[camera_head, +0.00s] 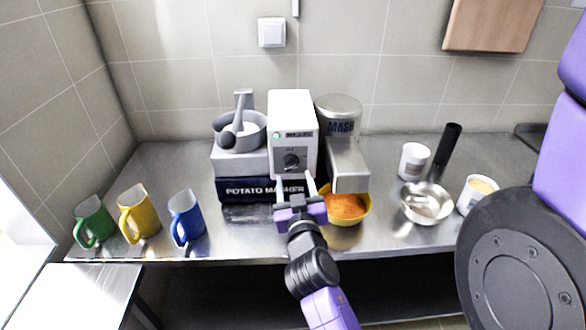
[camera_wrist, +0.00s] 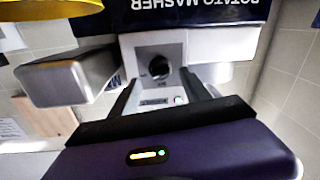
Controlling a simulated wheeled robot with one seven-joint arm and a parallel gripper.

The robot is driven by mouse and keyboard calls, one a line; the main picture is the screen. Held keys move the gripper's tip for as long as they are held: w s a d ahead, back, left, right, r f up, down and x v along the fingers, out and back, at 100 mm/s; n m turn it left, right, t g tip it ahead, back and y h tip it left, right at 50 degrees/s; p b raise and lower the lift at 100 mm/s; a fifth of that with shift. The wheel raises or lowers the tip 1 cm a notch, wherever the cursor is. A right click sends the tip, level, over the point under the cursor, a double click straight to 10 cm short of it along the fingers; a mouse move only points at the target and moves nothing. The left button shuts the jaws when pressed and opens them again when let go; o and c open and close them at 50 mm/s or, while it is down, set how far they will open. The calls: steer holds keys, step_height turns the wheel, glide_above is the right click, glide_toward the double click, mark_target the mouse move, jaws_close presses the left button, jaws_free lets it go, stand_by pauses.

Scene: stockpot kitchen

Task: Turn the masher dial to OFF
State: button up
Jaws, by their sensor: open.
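The potato masher (camera_head: 292,112) is a white and grey machine on the steel counter, with a dark round dial (camera_head: 291,161) on its front panel. A green light shows above the dial. In the wrist view the dial (camera_wrist: 159,67) appears upside down in the middle of the panel. My gripper (camera_head: 295,186) is in front of the machine, just below the dial in the head view. In the wrist view its two fingers (camera_wrist: 160,90) are spread on either side of the panel, apart from the dial. It is open and empty. The dial's exact setting is too small to read.
A yellow bowl (camera_head: 362,211) of orange mash sits under the machine's spout. Green (camera_head: 93,222), yellow (camera_head: 138,213) and blue (camera_head: 186,216) mugs stand at left. A metal bowl (camera_head: 426,204) and white cups stand at right. A grey mortar (camera_head: 240,131) sits beside the machine.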

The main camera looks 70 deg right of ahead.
mark_target(291, 165)
steer(key=shift+p+x, duration=0.7)
steer(key=shift+x, duration=1.85)
jaws_close()
